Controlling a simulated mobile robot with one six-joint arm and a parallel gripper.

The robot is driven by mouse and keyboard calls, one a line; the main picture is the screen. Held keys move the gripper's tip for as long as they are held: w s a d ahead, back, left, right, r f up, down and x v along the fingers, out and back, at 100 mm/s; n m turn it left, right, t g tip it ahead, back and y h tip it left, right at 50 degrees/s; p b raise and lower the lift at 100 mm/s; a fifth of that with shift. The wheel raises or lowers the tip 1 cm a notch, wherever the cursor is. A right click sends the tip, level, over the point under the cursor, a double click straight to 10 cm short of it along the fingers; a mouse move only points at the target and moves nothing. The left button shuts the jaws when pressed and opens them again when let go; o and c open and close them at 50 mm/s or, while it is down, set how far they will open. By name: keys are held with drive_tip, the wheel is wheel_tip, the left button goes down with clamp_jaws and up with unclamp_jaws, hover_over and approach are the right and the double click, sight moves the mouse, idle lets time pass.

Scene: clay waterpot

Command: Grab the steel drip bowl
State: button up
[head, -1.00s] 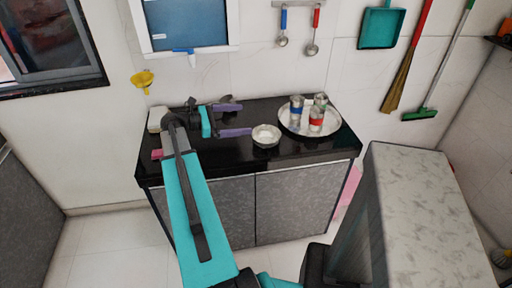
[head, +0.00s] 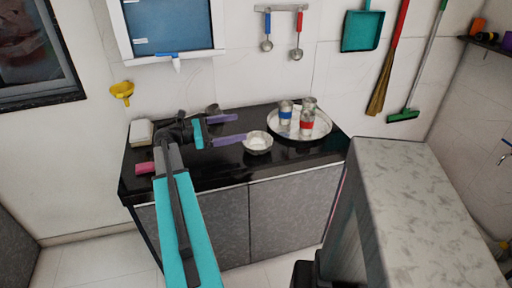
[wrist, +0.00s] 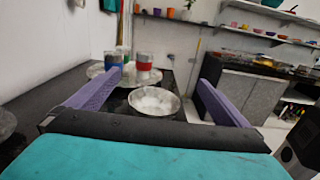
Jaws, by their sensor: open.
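The steel drip bowl (head: 257,143) sits on the black counter, left of the round steel tray. In the wrist view the bowl (wrist: 154,103) lies ahead, between my two purple fingers and a little beyond the palm. My gripper (head: 238,128) is open and empty at the bowl's left, fingers pointing toward it. In the wrist view my gripper (wrist: 155,90) has its fingers wide apart, one on each side of the bowl. I cannot tell whether either finger touches the bowl.
The steel tray (head: 316,134) holds steel tumblers with a blue band (head: 285,117) and a red band (head: 306,127). A pink sponge (head: 145,168) and a white block (head: 141,131) are at the counter's left. A marble-topped block (head: 410,190) stands at the front right.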

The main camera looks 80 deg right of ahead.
approach(253, 141)
drive_tip(key=s+a+r, duration=0.2)
drive_tip(key=a+r, duration=0.1)
drive_tip(key=shift+s+a+r, duration=0.2)
drive_tip(key=shift+s+r, duration=0.1)
drive_tip(key=shift+s, duration=0.1)
drive_tip(key=shift+x, duration=0.85)
drive_tip(key=shift+s+d, duration=0.15)
drive_tip(key=shift+s, duration=0.25)
drive_tip(key=shift+p+x, duration=0.55)
drive_tip(key=shift+x, duration=1.9)
drive_tip(key=shift+f, duration=0.1)
drive_tip(key=c, duration=0.7)
drive_tip(key=shift+c, duration=0.2)
